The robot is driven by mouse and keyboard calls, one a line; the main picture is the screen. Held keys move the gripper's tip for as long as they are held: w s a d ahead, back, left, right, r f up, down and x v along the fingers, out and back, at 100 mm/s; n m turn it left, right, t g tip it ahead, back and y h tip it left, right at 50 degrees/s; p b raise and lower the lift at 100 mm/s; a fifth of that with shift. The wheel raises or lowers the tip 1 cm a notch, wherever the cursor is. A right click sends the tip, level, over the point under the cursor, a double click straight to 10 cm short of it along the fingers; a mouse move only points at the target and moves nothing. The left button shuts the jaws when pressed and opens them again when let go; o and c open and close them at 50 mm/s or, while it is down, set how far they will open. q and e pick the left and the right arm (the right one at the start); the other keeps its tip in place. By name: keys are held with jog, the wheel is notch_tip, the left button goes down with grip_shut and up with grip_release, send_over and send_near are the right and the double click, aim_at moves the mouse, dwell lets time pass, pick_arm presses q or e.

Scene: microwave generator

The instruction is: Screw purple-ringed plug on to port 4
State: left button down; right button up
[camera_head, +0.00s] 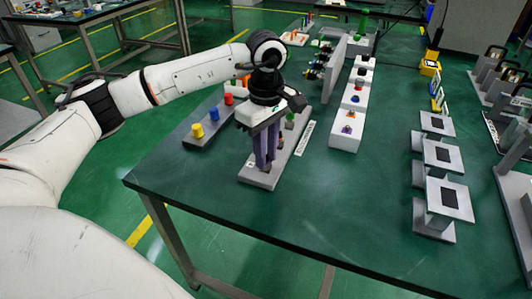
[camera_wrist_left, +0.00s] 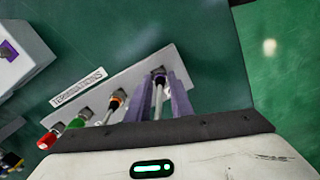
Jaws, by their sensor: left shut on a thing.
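My left gripper (camera_head: 264,165) points down over the near end of a grey plate (camera_head: 258,181) on the table. In the left wrist view its two purple fingers (camera_wrist_left: 168,98) are shut around the purple-ringed plug (camera_wrist_left: 160,78), which is at the end of a row of plugs on the plate. The plug appears to stand in its place on the plate. A label reading "TERMINATIONS" (camera_wrist_left: 78,87) lies beside the plate. A white block with coloured-ringed ports (camera_head: 345,140) stands to the right, its near port purple-ringed. I cannot read a port number 4. My right gripper is not in view.
Orange (camera_wrist_left: 118,98), green (camera_wrist_left: 80,120) and red (camera_wrist_left: 47,140) plugs stand along the same plate. A grey bar with yellow (camera_head: 197,131), blue (camera_head: 213,114) and red (camera_head: 228,99) caps is left of the gripper. Grey stands (camera_head: 444,155) are at right. The front middle table is clear.

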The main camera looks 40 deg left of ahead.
pick_arm(q)
jog(key=shift+w+r, duration=0.1)
dwell(0.4)
jog(key=c, duration=1.6)
grip_release()
jog(key=shift+o, duration=0.2)
notch_tip(320, 180, up, 10)
jog(key=shift+f, duration=0.25)
jog(key=shift+r, duration=0.4)
jog(key=shift+f, duration=0.1)
